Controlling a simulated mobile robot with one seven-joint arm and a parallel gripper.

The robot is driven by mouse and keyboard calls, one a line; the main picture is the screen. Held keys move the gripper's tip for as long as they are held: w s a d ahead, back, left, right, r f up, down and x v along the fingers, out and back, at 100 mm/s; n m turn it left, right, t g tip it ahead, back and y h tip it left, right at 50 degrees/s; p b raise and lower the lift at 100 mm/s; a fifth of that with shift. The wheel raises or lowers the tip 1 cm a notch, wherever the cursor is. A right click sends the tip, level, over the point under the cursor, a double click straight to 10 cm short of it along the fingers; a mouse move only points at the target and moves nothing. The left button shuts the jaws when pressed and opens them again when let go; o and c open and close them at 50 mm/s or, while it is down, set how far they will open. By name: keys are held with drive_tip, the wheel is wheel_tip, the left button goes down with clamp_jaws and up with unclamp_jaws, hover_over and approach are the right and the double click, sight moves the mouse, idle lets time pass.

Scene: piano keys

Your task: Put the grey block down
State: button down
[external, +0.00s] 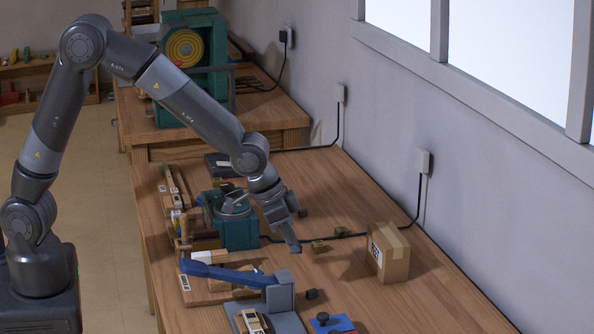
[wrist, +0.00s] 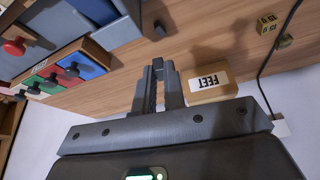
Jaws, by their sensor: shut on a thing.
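My gripper (external: 291,236) is above the middle of the wooden bench in the external view, pointing down and to the right. In the wrist view its two fingers (wrist: 158,84) are close together, with a thin grey piece between them. I take this piece to be the grey block; its outline is mostly hidden by the fingers. The fingers appear clear of the bench. A small dark cube (external: 311,294) lies on the bench below the gripper in the external view, and a dark cube (wrist: 160,28) also shows in the wrist view.
A cardboard box (external: 388,253) stands right of my gripper, and brass blocks (external: 320,246) lie between them. A teal machine (external: 238,226) stands to the left. A blue lever (external: 228,274) and a red-and-blue board (external: 332,324) are nearer the front.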

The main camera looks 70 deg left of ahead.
drive_tip(key=w+d+r+n, duration=0.1)
drive_tip(key=w+d+r, duration=0.1)
drive_tip(key=w+r, duration=0.35)
drive_tip(key=w+d+r+n, duration=0.1)
drive_tip(key=w+d+r, duration=0.15)
drive_tip(key=w, duration=0.65)
hover_over(385, 235)
drive_tip(key=s, duration=0.2)
drive_tip(key=shift+y, duration=0.3)
drive_tip(key=f, duration=0.6)
drive_tip(key=shift+w+d, duration=0.15)
drive_tip(key=shift+w, duration=0.05)
drive_tip(key=shift+f, duration=1.95)
drive_tip(key=c, duration=1.5)
unclamp_jaws()
drive_tip(key=shift+f, duration=0.1)
